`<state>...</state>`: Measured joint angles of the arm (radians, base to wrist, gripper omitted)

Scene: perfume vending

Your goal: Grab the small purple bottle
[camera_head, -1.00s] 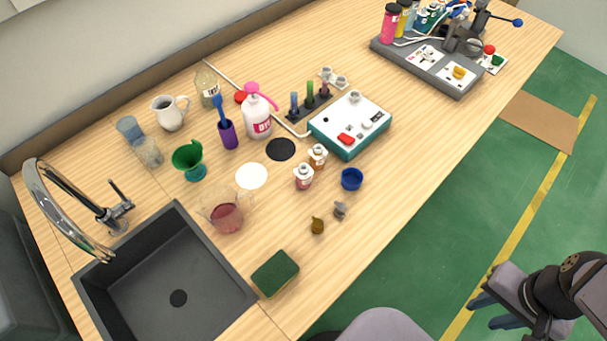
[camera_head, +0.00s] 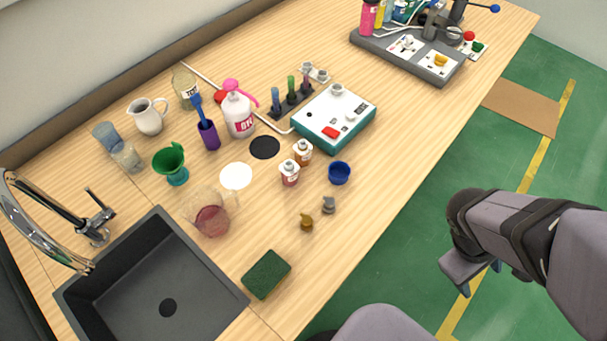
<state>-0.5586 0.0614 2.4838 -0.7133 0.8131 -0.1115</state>
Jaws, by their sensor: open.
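No bottle is plainly purple. A small bottle with pinkish-red contents and a white label (camera_head: 289,174) stands upright on the wooden counter (camera_head: 400,140), beside a similar brown bottle (camera_head: 303,152). A slim purplish tube (camera_head: 305,82) stands in a dark rack, and a purple cup (camera_head: 208,135) holds a blue brush; I cannot tell which of these is meant. My gripper (camera_head: 478,281) is open and empty at the right, over the green floor, apart from the counter and every object on it.

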